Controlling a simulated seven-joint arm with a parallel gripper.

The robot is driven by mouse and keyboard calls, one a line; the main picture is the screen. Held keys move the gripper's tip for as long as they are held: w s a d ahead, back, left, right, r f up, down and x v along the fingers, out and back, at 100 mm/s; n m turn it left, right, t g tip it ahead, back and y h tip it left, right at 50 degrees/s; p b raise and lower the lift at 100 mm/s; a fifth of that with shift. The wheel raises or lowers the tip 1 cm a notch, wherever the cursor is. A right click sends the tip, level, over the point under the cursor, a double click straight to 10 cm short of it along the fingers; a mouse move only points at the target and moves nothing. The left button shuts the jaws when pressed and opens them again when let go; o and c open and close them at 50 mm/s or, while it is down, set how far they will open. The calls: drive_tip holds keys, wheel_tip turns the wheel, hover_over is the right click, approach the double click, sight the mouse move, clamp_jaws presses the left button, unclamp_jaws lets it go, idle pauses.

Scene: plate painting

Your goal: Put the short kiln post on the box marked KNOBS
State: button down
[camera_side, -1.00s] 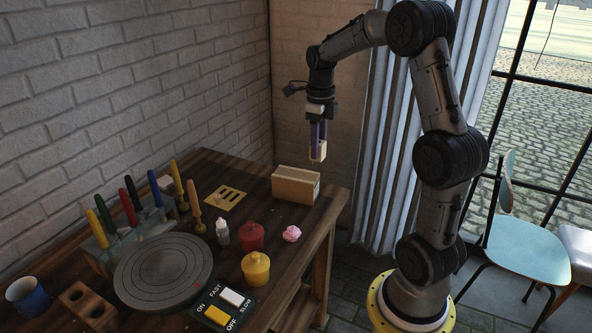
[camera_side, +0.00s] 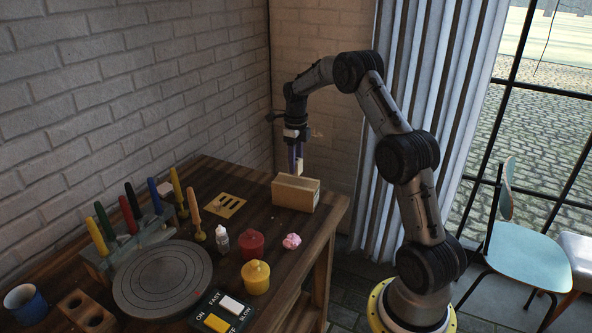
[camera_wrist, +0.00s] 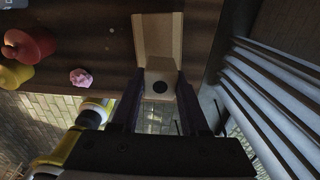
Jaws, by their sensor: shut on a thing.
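My gripper (camera_side: 298,165) is shut on the short kiln post (camera_side: 300,168), a small cream block held upright between dark purple fingers. In the wrist view the post (camera_wrist: 160,76) shows a dark round hole in the end facing the camera. The tan box (camera_side: 295,196) stands at the far right of the table. The post is directly over or at the box's top face, and I cannot tell whether they touch. The box also shows in the wrist view (camera_wrist: 158,35) beyond the post. No marking on the box is readable.
A pink lump (camera_side: 291,241), a red pot (camera_side: 252,244) and a yellow pot (camera_side: 256,277) stand in front of the box. A slotted plate (camera_side: 226,206) lies to its left. A turntable (camera_side: 162,282) and a rack of coloured tools are further left.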

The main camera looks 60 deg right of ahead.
drive_tip(key=shift+f, duration=1.3)
drive_tip(key=shift+s+f, duration=0.1)
drive_tip(key=shift+f, duration=0.1)
drive_tip(key=shift+c, duration=2)
unclamp_jaws()
drive_tip(key=shift+r, duration=0.1)
